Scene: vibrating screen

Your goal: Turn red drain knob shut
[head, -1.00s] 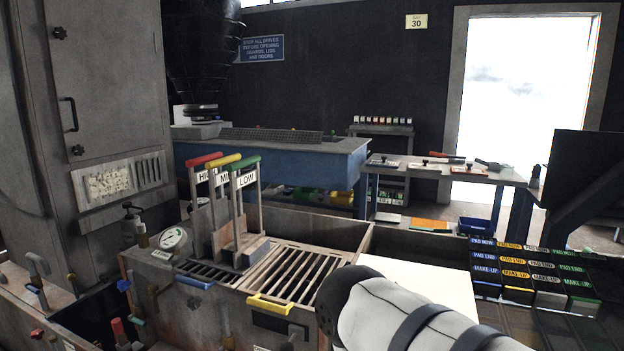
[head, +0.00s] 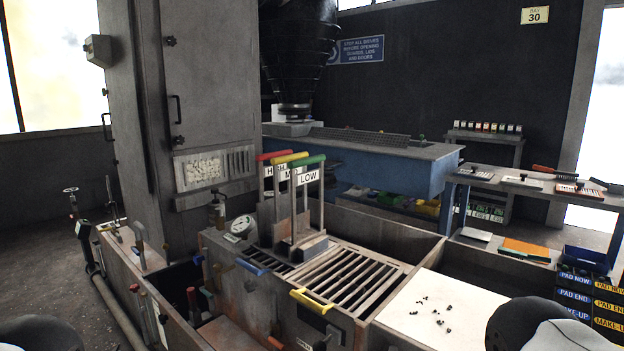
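Several red parts show in the head view, and I cannot tell for certain which is the drain knob. A small red knob (head: 134,288) sits on the low trough wall at the lower left. A red-topped upright handle (head: 192,297) stands inside the dark trough just right of it. An orange-red handle end (head: 275,343) shows at the bottom edge, partly cut off. Neither gripper is in view; only dark rounded parts of my arms show at the bottom left and bottom right corners. No gripper is seen near the red parts.
A pipe (head: 120,312) runs along the trough's left side. Floor at the far left is open.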

